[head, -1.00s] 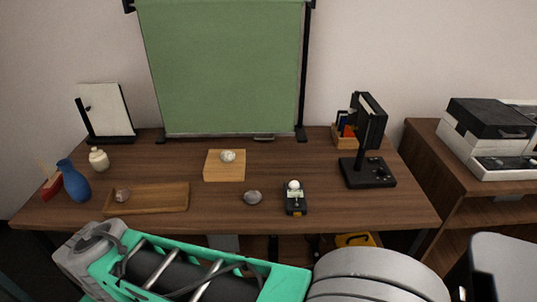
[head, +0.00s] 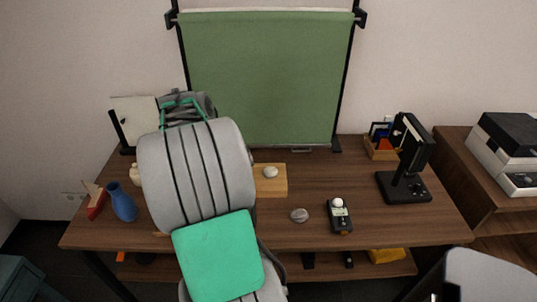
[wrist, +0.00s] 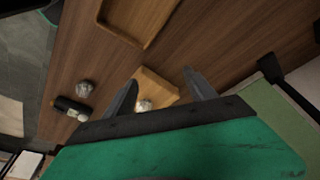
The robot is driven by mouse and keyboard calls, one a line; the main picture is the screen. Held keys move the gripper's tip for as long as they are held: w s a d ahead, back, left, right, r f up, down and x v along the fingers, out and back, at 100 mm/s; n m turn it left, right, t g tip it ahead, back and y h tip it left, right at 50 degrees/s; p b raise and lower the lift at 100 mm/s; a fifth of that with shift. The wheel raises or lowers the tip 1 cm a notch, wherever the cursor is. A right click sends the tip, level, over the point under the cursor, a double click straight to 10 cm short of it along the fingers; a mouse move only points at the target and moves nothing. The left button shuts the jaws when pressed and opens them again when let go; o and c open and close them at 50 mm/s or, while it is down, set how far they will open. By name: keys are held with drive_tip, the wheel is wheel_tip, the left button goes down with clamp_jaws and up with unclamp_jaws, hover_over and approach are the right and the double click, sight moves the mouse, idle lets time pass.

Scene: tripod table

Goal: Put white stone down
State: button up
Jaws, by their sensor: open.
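The white stone (head: 270,172) rests on a square light-wood block (head: 276,187) near the middle of the table. In the wrist view the stone (wrist: 144,105) lies on the block (wrist: 157,88), partly cut off by my gripper's body. My gripper (wrist: 160,78) is open and empty. Its two fingers show to either side of the block in the wrist view, apparently above the table; the exact height is unclear. In the head view my arm hides the fingers.
A grey stone (head: 299,215) and a black meter with a white dome (head: 339,216) stand right of the block. A wooden tray (wrist: 142,18) is mostly hidden by my arm in the head view. A blue vase (head: 122,203) and black lamp (head: 405,165) stand at the sides.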

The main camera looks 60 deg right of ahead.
sight(269, 169)
drive_tip(key=s+d+r+m+g+p, duration=0.1)
drive_tip(key=s+d+m, duration=0.4)
drive_tip(key=s+d, duration=0.3)
drive_tip(key=shift+m, duration=0.4)
drive_tip(key=x, duration=0.2)
drive_tip(key=d+x, duration=0.1)
drive_tip(key=x, duration=0.5)
drive_tip(key=shift+w+d+r+p, duration=0.1)
drive_tip(key=shift+w+d+p, duration=0.05)
drive_tip(key=shift+d+p, duration=0.2)
drive_tip(key=shift+r, duration=0.1)
clamp_jaws()
